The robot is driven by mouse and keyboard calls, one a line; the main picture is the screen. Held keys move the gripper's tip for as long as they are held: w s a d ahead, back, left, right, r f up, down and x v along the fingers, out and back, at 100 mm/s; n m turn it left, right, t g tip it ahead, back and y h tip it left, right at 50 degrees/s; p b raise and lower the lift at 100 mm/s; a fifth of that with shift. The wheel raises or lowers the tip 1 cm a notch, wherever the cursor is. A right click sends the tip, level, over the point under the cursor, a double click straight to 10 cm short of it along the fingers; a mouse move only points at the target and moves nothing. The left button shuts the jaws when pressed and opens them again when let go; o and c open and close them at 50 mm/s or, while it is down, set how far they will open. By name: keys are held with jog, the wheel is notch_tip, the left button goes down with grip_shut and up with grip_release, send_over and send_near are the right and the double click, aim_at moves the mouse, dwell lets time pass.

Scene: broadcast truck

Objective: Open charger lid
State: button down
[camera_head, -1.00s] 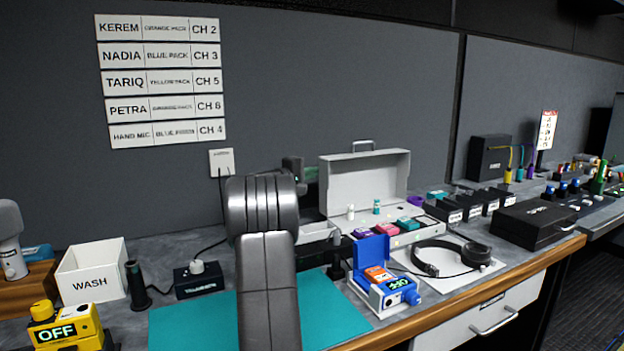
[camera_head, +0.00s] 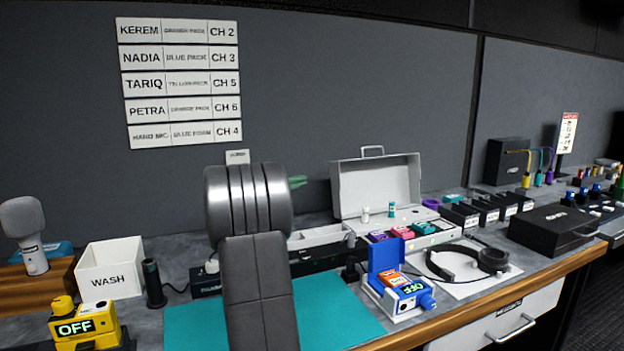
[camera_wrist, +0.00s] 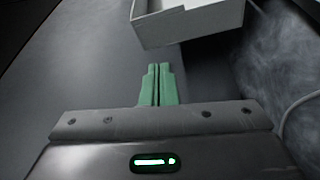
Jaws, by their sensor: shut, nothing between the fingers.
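A pale grey case, which looks like the charger (camera_head: 444,236), stands on the counter right of centre in the head view. Its lid (camera_head: 378,184) stands raised at the back, with a handle on top. Several coloured packs and two small bottles sit in or at it. My gripper's green fingertips (camera_head: 298,181) show just left of the lid, partly hidden behind my arm. In the wrist view my gripper (camera_wrist: 157,68) is shut and empty. A pale box-shaped piece (camera_wrist: 190,25), probably the lid, is ahead of the fingertips, seemingly apart from them.
A blue opened holder (camera_head: 385,258) with an orange pack stands in front of the case. A headset (camera_head: 490,260) lies on a white sheet to the right. A WASH bin (camera_head: 110,275) and yellow OFF pack (camera_head: 85,327) are left. The teal mat (camera_head: 195,325) has bare room.

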jog(key=shift+v, duration=0.9)
send_near(332, 172)
jog(key=x, duration=0.5)
jog(key=shift+d+f, duration=0.1)
jog(key=shift+f, duration=0.1)
jog(key=shift+x, duration=0.8)
jog(key=shift+r, duration=0.1)
